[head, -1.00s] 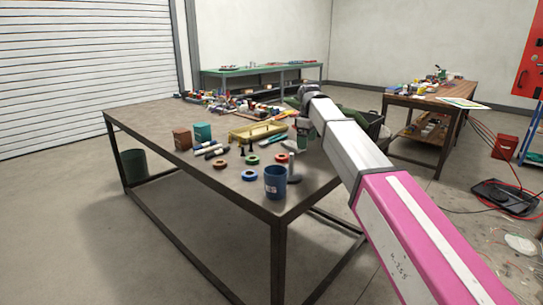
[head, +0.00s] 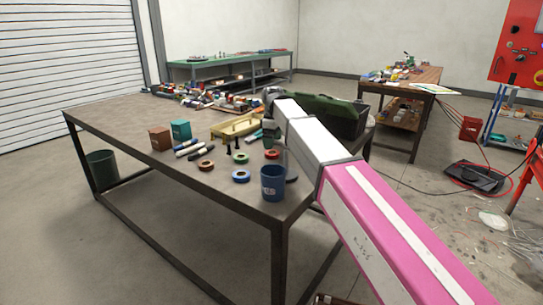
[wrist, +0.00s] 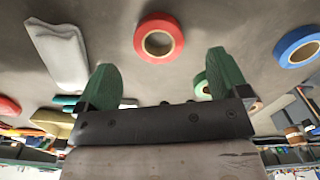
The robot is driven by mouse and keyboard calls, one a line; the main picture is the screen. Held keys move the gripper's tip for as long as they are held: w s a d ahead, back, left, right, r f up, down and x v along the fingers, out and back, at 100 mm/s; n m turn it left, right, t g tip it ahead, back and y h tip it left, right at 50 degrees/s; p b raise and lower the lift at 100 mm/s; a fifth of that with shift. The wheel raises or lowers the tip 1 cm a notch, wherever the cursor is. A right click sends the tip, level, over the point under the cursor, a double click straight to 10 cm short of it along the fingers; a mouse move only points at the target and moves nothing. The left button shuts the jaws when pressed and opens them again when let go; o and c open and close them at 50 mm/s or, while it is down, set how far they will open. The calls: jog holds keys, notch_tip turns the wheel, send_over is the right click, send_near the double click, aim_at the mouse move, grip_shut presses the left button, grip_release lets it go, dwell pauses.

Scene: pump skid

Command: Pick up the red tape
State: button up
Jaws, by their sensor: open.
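The red tape (head: 272,154) is a roll lying flat on the brown table near its right front corner. In the wrist view the red tape (wrist: 141,42) lies just beyond the fingertips, with its pale core showing. My gripper (wrist: 161,60) has two green fingers spread wide apart with nothing between them. The tape lies past the gap, apart from both fingers. In the head view my gripper's end is small and partly merged with the clutter near the tape.
A blue tape (head: 241,176), a green tape (head: 240,157) and a brownish-red tape (head: 206,166) lie close by. A blue cup (head: 273,186) stands at the front corner. The table's left front is bare.

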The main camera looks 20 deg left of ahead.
jog(key=shift+w+a+f, duration=0.1)
jog(key=shift+f, duration=1.25)
jog(key=shift+a+f, duration=0.1)
jog(key=shift+f, duration=1.25)
jog(key=shift+c, duration=0.2)
jog(key=c, duration=0.9)
